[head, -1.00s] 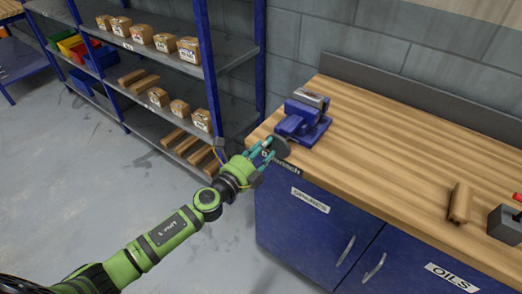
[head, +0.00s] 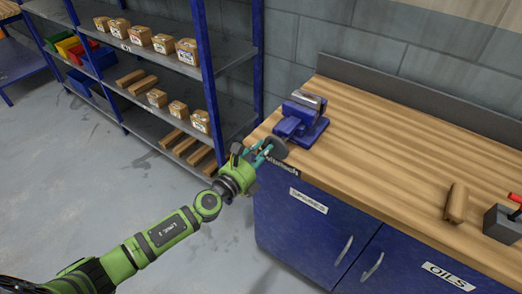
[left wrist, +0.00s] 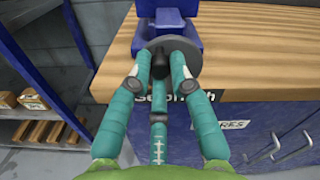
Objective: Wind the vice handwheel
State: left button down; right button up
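The blue vice (head: 301,118) stands on the left end of the wooden bench, its grey round handwheel (head: 274,147) facing my left arm at the bench edge. In the left wrist view the handwheel (left wrist: 212,62) shows as a grey disc with a dark hub in its middle. My left gripper (head: 265,153) is at the wheel. Its teal fingers (left wrist: 162,62) converge on the hub, one on each side and one below, and look closed on it. The fingers hide part of the wheel. My right gripper is in neither view.
The bench top (head: 385,140) is mostly clear. A wooden piece (head: 456,203) and a grey box with a red lever (head: 500,222) lie at the right. Blue cabinets (head: 315,230) are below. A shelf rack (head: 190,85) with cartons stands at the left.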

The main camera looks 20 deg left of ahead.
pick_arm(q)
jog(key=shift+w+a+f+n+b, duration=0.1)
jog(key=shift+a+f+n+b, duration=0.3)
jog(key=shift+n, duration=1.9)
jog(key=shift+w+a+f+n+b, duration=0.15)
jog(key=shift+f+n+b, duration=0.4)
jog(key=shift+n, duration=1.75)
jog(key=shift+w+a+f+n+b, duration=0.1)
jog(key=shift+a+f+n+b, duration=0.3)
jog(key=shift+n, duration=1.9)
jog(key=shift+d+f, duration=0.15)
jog(key=n, duration=0.3)
jog(key=shift+s+d+f, duration=0.1)
jog(key=shift+f, duration=0.3)
